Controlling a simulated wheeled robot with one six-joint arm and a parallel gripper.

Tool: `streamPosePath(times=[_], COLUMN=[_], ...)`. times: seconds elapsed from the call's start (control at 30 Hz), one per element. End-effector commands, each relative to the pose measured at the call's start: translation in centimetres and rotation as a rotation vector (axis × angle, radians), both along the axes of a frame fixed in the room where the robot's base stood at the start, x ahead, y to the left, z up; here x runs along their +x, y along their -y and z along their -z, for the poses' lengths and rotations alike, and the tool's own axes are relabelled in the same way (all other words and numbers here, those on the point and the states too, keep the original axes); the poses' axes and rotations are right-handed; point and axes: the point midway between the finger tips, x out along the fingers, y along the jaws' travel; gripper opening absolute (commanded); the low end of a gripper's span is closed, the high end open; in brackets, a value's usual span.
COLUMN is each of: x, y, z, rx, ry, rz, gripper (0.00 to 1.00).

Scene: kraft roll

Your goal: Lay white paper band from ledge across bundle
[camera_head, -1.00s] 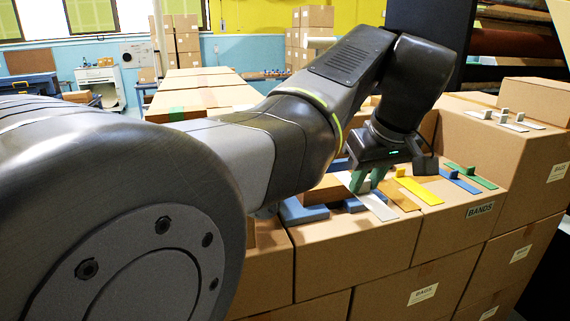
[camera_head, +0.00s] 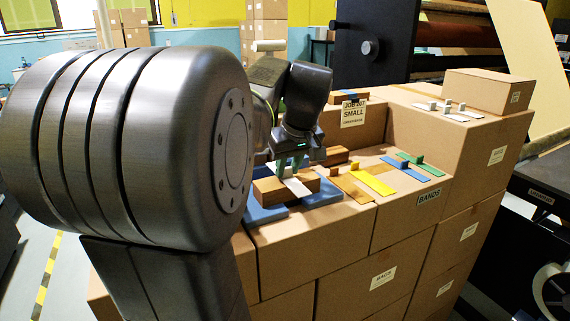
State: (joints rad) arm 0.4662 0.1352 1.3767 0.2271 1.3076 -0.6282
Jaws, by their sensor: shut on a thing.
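The white paper band (camera_head: 298,188) is in my gripper (camera_head: 289,170), whose green fingertips are shut on it. The band is at the brown bundle (camera_head: 271,192), crossing its top in the picture. I cannot tell whether it touches the bundle or hangs just above it. The bundle rests between blue blocks (camera_head: 323,197) on the box top. My gripper and arm hide part of its far side. To the right lie a tan band (camera_head: 350,188), a yellow band (camera_head: 372,183), a blue band (camera_head: 406,171) and a green band (camera_head: 422,162).
A carton labelled "SMALL" (camera_head: 352,113) stands behind the bundle. A higher box step (camera_head: 470,133) at the right holds several whitish strips and a carton (camera_head: 487,90).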

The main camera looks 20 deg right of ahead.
Motion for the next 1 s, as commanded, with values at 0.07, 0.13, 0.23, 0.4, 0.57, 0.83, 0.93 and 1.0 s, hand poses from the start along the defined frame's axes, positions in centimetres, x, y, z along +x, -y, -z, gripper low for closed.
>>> streamPosePath(times=[0.07,0.13,0.23,0.4,0.57,0.83,0.93,1.0], x=[0.0,0.0,0.0,0.0,0.0,0.0,-0.5,-1.0], y=[0.0,0.0,0.0,0.0,0.0,0.0,0.2,0.2], z=[0.1,0.1,0.1,0.3,0.3,-0.2,-1.3,-2.6], rx=[0.000,0.000,0.000,0.000,0.000,-0.001,-0.001,-0.002], ry=[0.000,0.000,0.000,0.000,0.000,0.001,0.003,0.004], rz=[0.000,0.000,0.000,0.000,0.000,0.000,0.001,0.001], gripper=[0.03,0.03,0.03,0.34,0.46,0.46,0.46,0.46])
